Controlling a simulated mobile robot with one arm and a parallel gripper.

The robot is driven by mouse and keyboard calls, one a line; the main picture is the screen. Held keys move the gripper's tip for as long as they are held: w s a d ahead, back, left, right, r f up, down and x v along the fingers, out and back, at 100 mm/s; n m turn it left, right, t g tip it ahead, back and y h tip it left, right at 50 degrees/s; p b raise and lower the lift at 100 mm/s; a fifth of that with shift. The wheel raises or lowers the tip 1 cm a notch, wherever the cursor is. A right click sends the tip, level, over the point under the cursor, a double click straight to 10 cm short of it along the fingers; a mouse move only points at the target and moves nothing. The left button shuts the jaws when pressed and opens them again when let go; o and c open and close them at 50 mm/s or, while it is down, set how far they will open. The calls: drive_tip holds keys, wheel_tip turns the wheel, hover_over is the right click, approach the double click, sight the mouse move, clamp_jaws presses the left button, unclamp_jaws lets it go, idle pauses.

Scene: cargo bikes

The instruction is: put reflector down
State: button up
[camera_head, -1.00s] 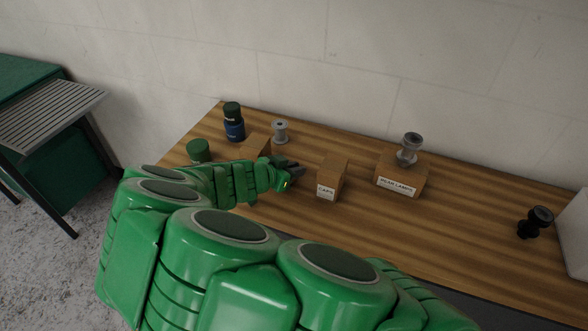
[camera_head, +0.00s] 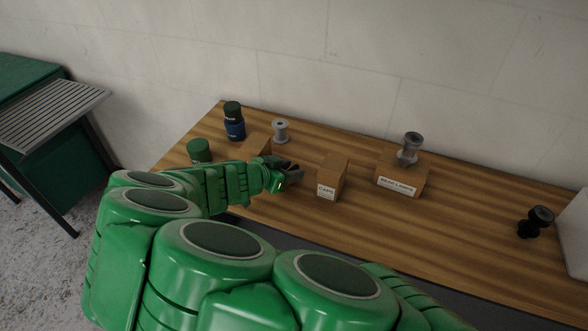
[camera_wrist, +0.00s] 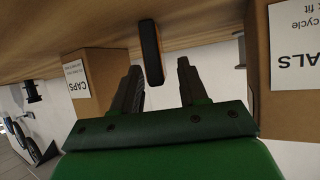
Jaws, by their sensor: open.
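The reflector (camera_wrist: 151,52), a small dark slab with a brownish face, stands on the wooden table (camera_head: 470,225) in the wrist view, where the picture is upside down. My gripper (camera_wrist: 160,78) is open, with one dark finger to each side of the reflector's near end and gaps showing between. The fingers do not appear to press on it. In the head view my gripper (camera_head: 294,173) is low over the table, left of the CAPS box (camera_head: 331,178). The reflector cannot be made out there, with the fingers around that spot.
A cardboard box (camera_head: 257,147) stands close behind my gripper. A box marked ALS (camera_wrist: 290,110) is close at right in the wrist view. Jars (camera_head: 234,122) and another spool (camera_head: 280,131) stand at the back left.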

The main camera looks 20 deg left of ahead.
drive_tip(key=shift+v, duration=2.7)
drive_tip(key=shift+d, duration=0.1)
drive_tip(key=w+d+r+n+g+y, duration=0.15)
drive_tip(key=d+r+g, duration=0.25)
drive_tip(key=d+r, duration=0.55)
drive_tip(key=w+d+r+n+g, duration=0.1)
drive_tip(key=w+d+r+g, duration=0.15)
drive_tip(key=d+r, duration=0.75)
drive_tip(key=s+d+f+n+g+y, duration=0.1)
drive_tip(key=s+d+f+g, duration=0.2)
drive_tip(key=s+d, duration=0.7)
drive_tip(key=s+d+f+n+g+y, duration=0.1)
drive_tip(key=s+d+f+g+y, duration=0.1)
drive_tip(key=s+d, duration=0.9)
drive_tip(key=s+f+g, duration=0.1)
drive_tip(key=s+f, duration=0.1)
drive_tip(key=s, duration=0.4)
drive_tip(key=shift+s+f+g, duration=0.35)
drive_tip(key=shift+f, duration=0.05)
drive_tip(key=shift+d, duration=0.1)
